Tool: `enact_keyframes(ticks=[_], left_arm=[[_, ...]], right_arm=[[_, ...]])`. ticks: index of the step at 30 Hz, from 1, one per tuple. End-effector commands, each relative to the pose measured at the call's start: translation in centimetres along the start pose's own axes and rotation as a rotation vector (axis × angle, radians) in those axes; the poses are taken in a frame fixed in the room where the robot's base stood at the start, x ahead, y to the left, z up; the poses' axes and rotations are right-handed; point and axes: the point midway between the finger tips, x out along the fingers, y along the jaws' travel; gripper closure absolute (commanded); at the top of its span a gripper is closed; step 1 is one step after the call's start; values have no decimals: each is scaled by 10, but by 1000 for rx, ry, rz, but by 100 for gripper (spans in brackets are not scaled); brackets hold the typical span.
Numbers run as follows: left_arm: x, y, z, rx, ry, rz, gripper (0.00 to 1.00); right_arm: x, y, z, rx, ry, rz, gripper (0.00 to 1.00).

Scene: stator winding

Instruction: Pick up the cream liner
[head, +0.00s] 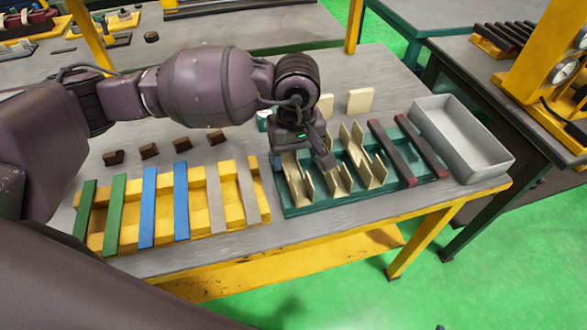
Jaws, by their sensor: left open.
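Several cream liners stand in a row on a teal tray (320,205), folded into open channel shapes. The leftmost cream liner (298,183) is right below my left gripper (304,162), which points down and is open. Its fingers partly cover that liner's upper end, and I cannot tell whether they touch it. Another cream liner (337,178) stands just to the right, and a further one (372,168) beyond it. My right gripper is not in view.
Two dark red bars (392,153) lie on the tray's right part, beside a grey open bin (462,140). A yellow rack (170,208) with green, blue and grey strips is at left. Small brown blocks (149,151) and a cream plate (360,100) are behind.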

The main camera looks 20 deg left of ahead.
Motion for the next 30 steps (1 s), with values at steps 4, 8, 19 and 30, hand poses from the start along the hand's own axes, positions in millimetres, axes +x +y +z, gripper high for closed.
enact_keyframes(ticks=[4,8,19,30], left_arm=[[10,0,0,-1,-1,1,31],[18,0,0,-2,-2,0,31],[61,0,-2,-2,-2,1,31],[63,0,-2,-1,-1,1,46]], right_arm=[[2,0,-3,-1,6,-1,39],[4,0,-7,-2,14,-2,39],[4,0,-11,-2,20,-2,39],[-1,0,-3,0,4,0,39]])
